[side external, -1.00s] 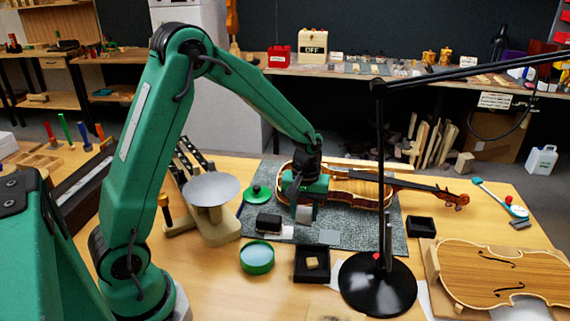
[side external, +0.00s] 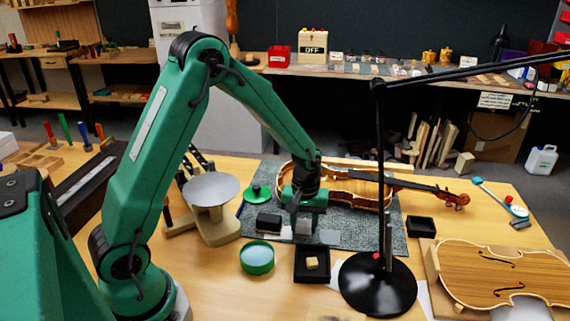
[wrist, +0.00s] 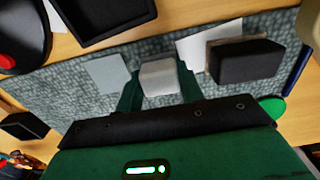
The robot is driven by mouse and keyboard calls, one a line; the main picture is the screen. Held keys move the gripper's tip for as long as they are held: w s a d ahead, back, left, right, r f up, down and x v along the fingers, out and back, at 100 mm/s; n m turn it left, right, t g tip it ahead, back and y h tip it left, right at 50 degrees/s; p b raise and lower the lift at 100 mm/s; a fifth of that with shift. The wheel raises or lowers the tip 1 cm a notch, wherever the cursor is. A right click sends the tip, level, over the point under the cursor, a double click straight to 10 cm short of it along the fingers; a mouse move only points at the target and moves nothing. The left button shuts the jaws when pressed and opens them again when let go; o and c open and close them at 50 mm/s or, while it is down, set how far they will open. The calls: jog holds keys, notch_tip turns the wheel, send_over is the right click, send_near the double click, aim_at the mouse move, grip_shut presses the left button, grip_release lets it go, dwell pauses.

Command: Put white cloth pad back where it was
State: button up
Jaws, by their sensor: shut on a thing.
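The white cloth pad (wrist: 158,78) is a small pale block between the two green fingers of my gripper (wrist: 159,88) in the wrist view. My gripper is shut on it. In the side external view, my gripper (side external: 303,214) points down over the grey mat (side external: 352,240), in front of the violin, with the pad (side external: 303,226) low between its fingers. I cannot tell whether the pad touches the mat. A flat grey square (wrist: 107,73) lies on the mat to the left of the pad in the wrist view. A white sheet (wrist: 200,48) lies to its right.
A black block with a brown edge (side external: 268,221) sits close beside my gripper. The violin (side external: 345,187) lies just behind. A green-rimmed round dish (side external: 257,259), a black tray (side external: 312,276) and a black lamp stand (side external: 378,285) stand in front.

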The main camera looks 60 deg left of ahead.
aim_at(304, 222)
jog(key=o, duration=0.9)
jog(key=shift+f, duration=0.1)
jog(key=shift+o, duration=0.2)
notch_tip(304, 222, up, 12)
jog(key=shift+r, duration=0.2)
dwell(0.3)
